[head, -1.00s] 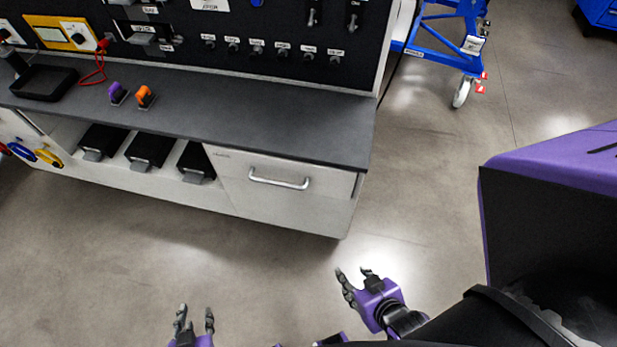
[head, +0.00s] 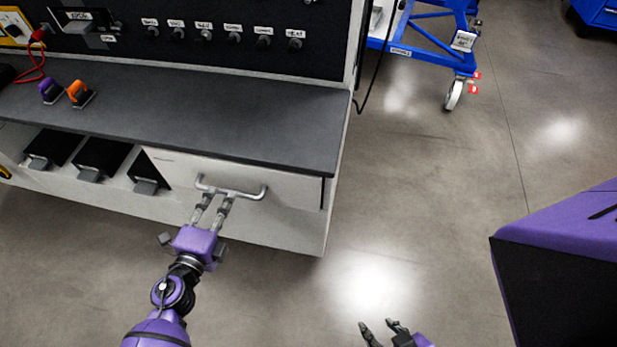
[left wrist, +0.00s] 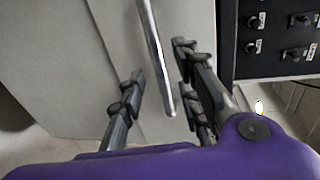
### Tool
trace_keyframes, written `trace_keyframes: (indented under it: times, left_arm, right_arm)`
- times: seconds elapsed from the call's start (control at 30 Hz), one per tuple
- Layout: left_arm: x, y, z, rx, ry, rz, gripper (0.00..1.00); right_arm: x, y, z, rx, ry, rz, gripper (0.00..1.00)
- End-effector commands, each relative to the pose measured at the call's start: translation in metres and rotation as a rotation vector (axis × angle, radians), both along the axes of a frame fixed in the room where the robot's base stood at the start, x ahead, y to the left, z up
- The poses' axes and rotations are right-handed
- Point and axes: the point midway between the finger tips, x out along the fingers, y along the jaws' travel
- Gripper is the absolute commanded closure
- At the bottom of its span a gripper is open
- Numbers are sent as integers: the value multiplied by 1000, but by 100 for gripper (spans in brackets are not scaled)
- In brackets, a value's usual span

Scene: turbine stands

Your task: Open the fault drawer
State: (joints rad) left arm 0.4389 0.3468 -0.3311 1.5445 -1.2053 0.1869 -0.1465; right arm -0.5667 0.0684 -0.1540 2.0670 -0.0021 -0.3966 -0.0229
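The white drawer (head: 287,192) at the right end of the workbench looks shut. Its silver bar handle (head: 250,195) runs across its front. My left gripper (head: 214,200) is at the left part of the handle, with its fingers spread. In the left wrist view the handle (left wrist: 155,50) passes between the open fingers (left wrist: 155,80), with a visible gap to the left finger. I cannot tell whether the right fingers touch it. My right gripper (head: 382,328) is open and empty, low in the head view over the floor, away from the drawer.
The dark worktop (head: 230,115) carries a purple item (head: 52,91) and an orange item (head: 80,94). Black bins (head: 104,160) sit in openings left of the drawer. A blue wheeled stand (head: 425,45) is behind at the right.

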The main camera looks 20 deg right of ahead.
Motion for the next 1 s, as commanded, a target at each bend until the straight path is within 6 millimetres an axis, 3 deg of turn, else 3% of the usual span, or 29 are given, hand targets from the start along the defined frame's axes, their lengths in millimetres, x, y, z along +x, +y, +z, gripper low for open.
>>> trace_keyframes:
  times: [0.3, 0.63, 0.87, 1.0]
  left_arm:
    - [33, -24, -9, -2, 2, 3, 69]
    - [36, -26, -9, -1, 1, 2, 69]
    - [36, -26, -9, -2, 2, 3, 99]
    - [36, -26, -9, -2, 2, 3, 100]
  right_arm:
    - [0, 1, -7, 2, 5, 2, 60]
    - [-1, 1, -7, 1, 7, 3, 60]
    - [-1, 1, -7, 1, 7, 4, 60]
    - [-1, 1, -7, 1, 7, 4, 60]
